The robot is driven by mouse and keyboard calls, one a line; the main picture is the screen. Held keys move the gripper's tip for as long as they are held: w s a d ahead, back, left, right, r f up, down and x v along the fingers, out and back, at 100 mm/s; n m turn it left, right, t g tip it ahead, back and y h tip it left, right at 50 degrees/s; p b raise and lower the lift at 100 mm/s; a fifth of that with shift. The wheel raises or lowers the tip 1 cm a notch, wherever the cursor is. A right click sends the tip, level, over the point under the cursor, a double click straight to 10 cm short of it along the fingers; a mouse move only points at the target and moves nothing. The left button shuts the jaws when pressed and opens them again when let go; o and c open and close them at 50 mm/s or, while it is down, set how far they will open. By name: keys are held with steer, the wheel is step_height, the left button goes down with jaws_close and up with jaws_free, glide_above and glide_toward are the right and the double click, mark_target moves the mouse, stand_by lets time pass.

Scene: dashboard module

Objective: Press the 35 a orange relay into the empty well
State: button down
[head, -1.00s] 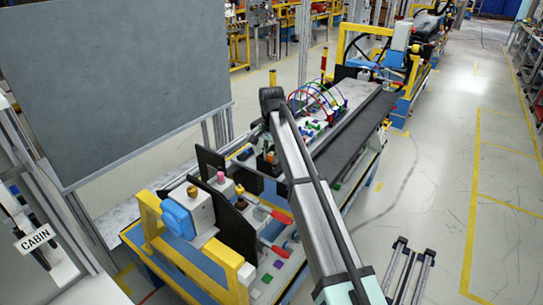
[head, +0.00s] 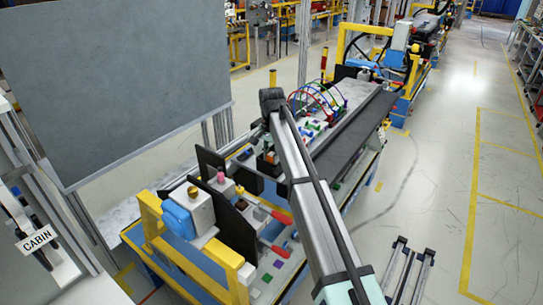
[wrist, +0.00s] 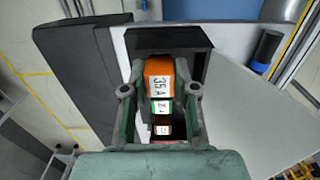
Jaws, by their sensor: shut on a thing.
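The orange relay (wrist: 158,84), marked "35 A", sits between the two fingers of my gripper (wrist: 159,90) in the wrist view. My gripper is shut on it. Just below it in the picture are a green-topped block (wrist: 161,106) and a smaller block with a pale label, with dark gaps around them. A black box (wrist: 134,42) lies behind the relay. I cannot make out the empty well or whether the relay touches it. In the head view a small orange patch (head: 270,157) shows by the module, and my arm hides most of the gripper.
A grey panel (head: 120,80) stands at the left. A dashboard module with coloured wires (head: 318,95) and a long black surface (head: 355,130) runs behind my arm. The aisle floor on the right is mostly clear.

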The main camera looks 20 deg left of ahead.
steer(key=shift+f+b, duration=0.3)
steer(key=shift+f, duration=0.75)
stand_by(0.4)
steer(key=shift+r+p, duration=0.45)
steer(key=shift+r, duration=0.25)
steer(key=shift+p, duration=0.35)
stand_by(1.3)
steer(key=shift+f, duration=0.75)
stand_by(0.4)
steer(key=c, duration=0.8)
jaws_free()
